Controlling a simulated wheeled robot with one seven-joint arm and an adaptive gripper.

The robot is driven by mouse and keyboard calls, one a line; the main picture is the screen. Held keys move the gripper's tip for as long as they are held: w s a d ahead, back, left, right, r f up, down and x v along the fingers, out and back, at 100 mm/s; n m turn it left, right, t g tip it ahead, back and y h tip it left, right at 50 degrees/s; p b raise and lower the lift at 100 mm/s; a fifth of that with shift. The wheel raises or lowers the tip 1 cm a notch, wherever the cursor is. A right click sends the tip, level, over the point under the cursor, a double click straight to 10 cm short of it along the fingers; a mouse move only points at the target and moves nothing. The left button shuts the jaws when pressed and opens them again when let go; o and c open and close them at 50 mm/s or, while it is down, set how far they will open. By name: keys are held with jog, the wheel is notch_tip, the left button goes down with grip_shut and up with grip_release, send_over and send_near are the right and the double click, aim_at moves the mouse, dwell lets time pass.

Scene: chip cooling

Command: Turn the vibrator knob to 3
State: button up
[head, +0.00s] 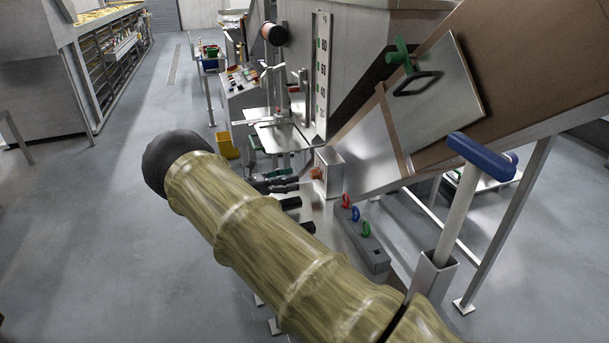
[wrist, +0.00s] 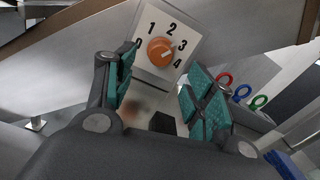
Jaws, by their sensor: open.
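The vibrator knob (wrist: 160,51) is orange and round, on a white dial plate (wrist: 190,27) marked 0 to 4. A pale mark shows on its face toward the right; I cannot tell exactly which number it points to. In the head view the knob (head: 316,173) sits on the side of a small metal box (head: 330,166). My gripper (wrist: 160,84) is open, its teal-padded fingers spread left and right below the knob, with nothing between them. In the head view my gripper (head: 290,184) is just left of the knob, apart from it.
Red (head: 346,200), blue (head: 355,213) and green (head: 366,229) rings stand on a grey block right of my arm. A sloped chute (head: 380,140) is above right. A blue-topped handle (head: 482,155) is in front. A yellow bin (head: 228,146) stands behind; open floor lies left.

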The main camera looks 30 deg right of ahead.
aim_at(311, 176)
jog(key=shift+p+x, duration=0.7)
jog(key=shift+x, duration=2.2)
jog(key=shift+c, duration=0.4)
jog(key=c, duration=0.9)
jog(key=shift+f, duration=0.1)
